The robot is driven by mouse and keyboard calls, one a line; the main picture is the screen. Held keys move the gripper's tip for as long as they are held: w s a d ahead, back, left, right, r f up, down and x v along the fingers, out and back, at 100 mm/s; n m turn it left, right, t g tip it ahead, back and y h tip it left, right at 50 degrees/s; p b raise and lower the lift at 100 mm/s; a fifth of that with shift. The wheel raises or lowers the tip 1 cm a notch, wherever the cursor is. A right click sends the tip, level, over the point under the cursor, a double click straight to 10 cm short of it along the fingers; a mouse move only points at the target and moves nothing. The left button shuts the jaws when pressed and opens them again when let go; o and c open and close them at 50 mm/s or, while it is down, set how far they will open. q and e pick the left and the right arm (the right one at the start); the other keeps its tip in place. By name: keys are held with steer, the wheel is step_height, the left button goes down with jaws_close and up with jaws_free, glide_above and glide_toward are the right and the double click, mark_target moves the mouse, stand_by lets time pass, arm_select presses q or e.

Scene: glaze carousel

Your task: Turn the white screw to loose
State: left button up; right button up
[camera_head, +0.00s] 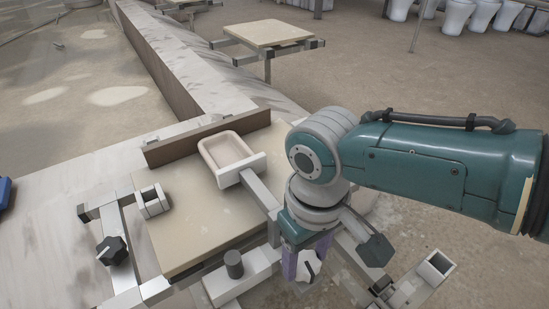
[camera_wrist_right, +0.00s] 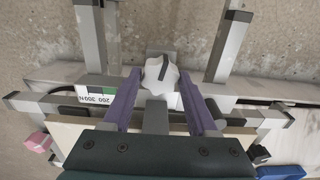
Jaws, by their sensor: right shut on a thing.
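The white screw (camera_head: 307,267) is a white lobed knob with a dark line on its face. It sits at the front of the metal frame, below the wooden board. In the right wrist view the screw (camera_wrist_right: 158,84) is between my purple fingertips, its dark line near the top and slightly tilted. My right gripper (camera_head: 308,258) is shut on the screw, with one finger on each side; its fingers (camera_wrist_right: 160,80) also show in the wrist view. Part of the screw is hidden behind the fingers in the head view. My left gripper is not in view.
A black knob with a white mark (camera_head: 111,251) is at the left of the frame. A dark cylinder (camera_head: 234,264) stands left of my gripper. A label with numbers (camera_wrist_right: 97,94) is left of the screw.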

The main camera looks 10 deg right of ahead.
steer(key=n, duration=0.5)
steer(key=shift+n, duration=0.3)
steer(key=n, duration=1)
steer(key=shift+a+r+n, duration=0.1)
steer(key=shift+n, duration=2.2)
steer(key=o, duration=1.4)
